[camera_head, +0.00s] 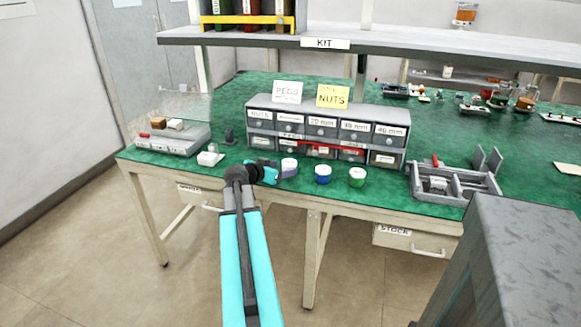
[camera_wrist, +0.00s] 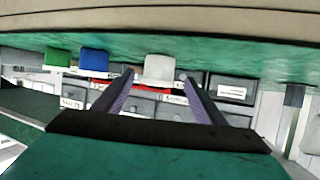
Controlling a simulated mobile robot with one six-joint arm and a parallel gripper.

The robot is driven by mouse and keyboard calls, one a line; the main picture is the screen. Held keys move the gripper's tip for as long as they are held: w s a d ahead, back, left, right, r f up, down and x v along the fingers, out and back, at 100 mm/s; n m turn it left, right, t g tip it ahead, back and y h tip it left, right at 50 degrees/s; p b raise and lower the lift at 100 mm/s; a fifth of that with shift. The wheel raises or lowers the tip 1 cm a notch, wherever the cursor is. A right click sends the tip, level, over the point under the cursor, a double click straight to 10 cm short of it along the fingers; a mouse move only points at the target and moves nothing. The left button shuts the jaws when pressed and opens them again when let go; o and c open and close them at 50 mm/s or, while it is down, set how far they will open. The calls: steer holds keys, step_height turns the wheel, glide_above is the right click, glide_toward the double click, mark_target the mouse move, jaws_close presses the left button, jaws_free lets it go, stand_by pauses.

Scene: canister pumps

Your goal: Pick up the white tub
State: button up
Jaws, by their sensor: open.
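The white tub (camera_head: 289,168) stands upright on the green bench top near its front edge, leftmost of a row of three tubs. My gripper (camera_head: 275,172) is open just to its left in the head view, low over the bench. In the wrist view, which is upside down, the white tub (camera_wrist: 159,68) appears between the tips of my open fingers (camera_wrist: 158,78). I cannot tell whether the tips reach around it or stop short. No finger is seen closed on it.
A blue tub (camera_head: 322,175) and a green tub (camera_head: 357,178) stand to the right. A labelled drawer cabinet (camera_head: 328,128) stands behind. A grey divided tray (camera_head: 455,186) is further right. A small white block (camera_head: 209,158) lies left of my gripper.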

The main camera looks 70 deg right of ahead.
mark_target(285, 167)
steer(key=shift+p+x, duration=0.55)
steer(key=shift+x, duration=1.95)
steer(key=c, duration=1.2)
